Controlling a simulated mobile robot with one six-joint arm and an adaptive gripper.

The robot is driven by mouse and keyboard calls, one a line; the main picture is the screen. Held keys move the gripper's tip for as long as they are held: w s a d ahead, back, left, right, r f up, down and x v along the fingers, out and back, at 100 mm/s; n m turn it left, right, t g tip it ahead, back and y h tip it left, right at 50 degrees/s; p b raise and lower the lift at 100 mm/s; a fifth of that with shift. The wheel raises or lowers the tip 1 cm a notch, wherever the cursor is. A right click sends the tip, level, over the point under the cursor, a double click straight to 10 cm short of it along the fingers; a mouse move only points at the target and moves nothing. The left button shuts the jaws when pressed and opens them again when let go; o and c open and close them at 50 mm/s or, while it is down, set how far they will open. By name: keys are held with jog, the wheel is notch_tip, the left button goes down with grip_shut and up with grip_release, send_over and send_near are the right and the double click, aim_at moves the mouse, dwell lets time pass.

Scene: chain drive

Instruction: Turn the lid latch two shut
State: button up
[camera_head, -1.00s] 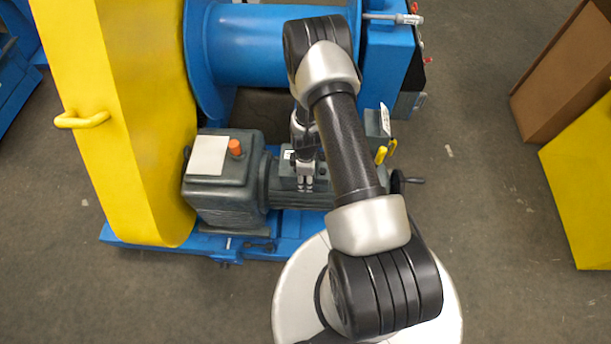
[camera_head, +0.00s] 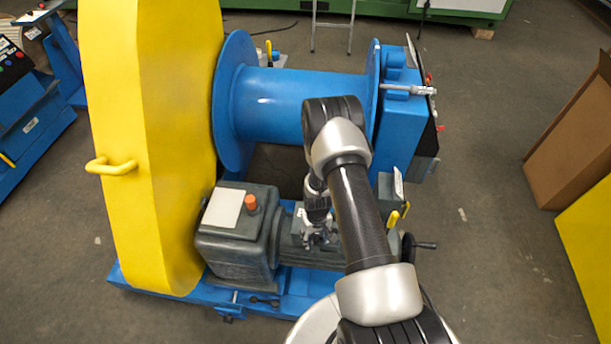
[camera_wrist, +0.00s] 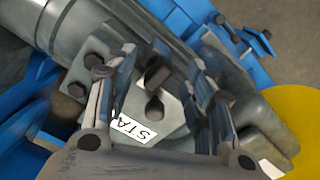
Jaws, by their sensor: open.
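A small grey terminal box with a lid (camera_wrist: 137,119) sits on the motor, with a white label reading "STA". It also shows in the head view (camera_head: 297,232), largely behind my gripper. A dark latch-like piece (camera_wrist: 155,76) stands on the lid between my fingers. I cannot tell whether it is latch two, nor its exact turn. My gripper (camera_wrist: 152,72) is open, its fingers on either side of this piece with nothing held. In the head view my gripper (camera_head: 319,240) points down at the box. Whether the fingers touch the lid is unclear.
A grey gearbox (camera_head: 232,250) with an orange cap stands left of the box. A tall yellow guard (camera_head: 160,150) is further left, and a blue drum (camera_head: 275,105) is behind. A black hand crank (camera_head: 422,245) and yellow-handled parts (camera_head: 394,218) are at right.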

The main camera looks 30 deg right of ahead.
jog(key=m+p, duration=0.1)
jog(key=m, duration=0.4)
jog(key=shift+w+r+p, duration=0.1)
jog(key=shift+p, duration=0.25)
notch_tip(320, 180, up, 17)
jog(key=p, duration=0.4)
notch_tip(320, 180, up, 14)
jog(key=r+n+t+b, duration=0.1)
jog(key=b, duration=0.1)
send_over(315, 237)
jog(key=w+a, duration=0.2)
jog(key=a, duration=0.1)
jog(key=shift+s+d+f, duration=0.1)
jog(key=shift+s+f, duration=0.05)
jog(key=shift+f, duration=0.1)
